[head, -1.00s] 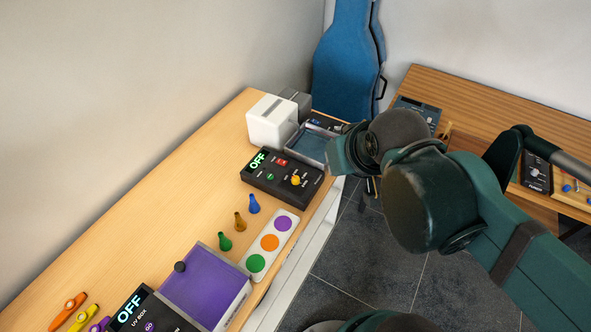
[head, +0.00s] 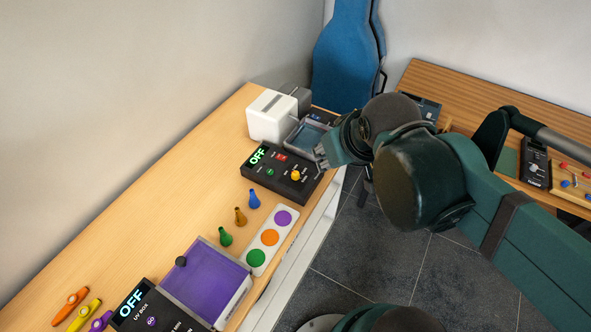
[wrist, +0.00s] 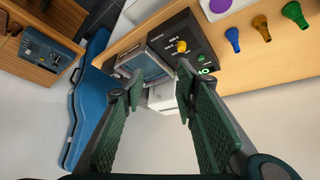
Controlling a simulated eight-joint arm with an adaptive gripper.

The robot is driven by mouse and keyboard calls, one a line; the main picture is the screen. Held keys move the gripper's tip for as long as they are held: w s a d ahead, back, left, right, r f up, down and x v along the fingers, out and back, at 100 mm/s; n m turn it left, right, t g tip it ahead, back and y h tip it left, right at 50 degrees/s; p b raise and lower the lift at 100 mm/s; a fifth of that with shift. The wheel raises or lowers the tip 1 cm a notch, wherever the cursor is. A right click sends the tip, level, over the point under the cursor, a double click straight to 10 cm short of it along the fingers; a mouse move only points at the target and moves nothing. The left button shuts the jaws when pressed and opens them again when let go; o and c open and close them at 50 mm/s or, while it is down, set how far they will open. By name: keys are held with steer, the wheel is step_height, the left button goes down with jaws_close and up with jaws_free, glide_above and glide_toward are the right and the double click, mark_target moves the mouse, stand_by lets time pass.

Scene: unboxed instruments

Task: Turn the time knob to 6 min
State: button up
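A black control box (head: 266,183) with a lit OFF display stands near the table's far right edge. It bears a yellow knob (head: 295,175), a green button (head: 270,172) and a red switch (head: 281,157). A second black box, the UV BOX (head: 143,311), also reads OFF and has a purple knob (head: 151,322); it is cut off by the bottom edge. I cannot tell which knob is the time knob. My gripper (head: 321,158) is beside the first box's right end, apart from the yellow knob. In the wrist view my gripper (wrist: 157,84) is open and empty, with the yellow knob (wrist: 182,46) beyond the fingertips.
A blue-grey tray (head: 306,134) and a white block-like device (head: 271,117) stand behind the box. Coloured pegs (head: 240,217) and a strip with coloured discs (head: 270,237) lie in front, then a purple-topped box (head: 207,278).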

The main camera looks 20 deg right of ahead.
steer(key=w+a+n+g+p, duration=0.1)
steer(key=w+n+p, duration=0.1)
steer(key=w+n, duration=0.15)
steer(key=n+g+p, duration=0.6)
steer(key=n, duration=1.2)
glide_above(295, 173)
steer(key=shift+s+f, duration=0.1)
steer(key=shift+f, duration=4.95)
steer(key=shift+f+m, duration=0.2)
steer(key=shift+m, duration=0.05)
steer(key=shift+f+b, duration=0.35)
steer(key=shift+f, duration=3.35)
steer(key=c, duration=0.9)
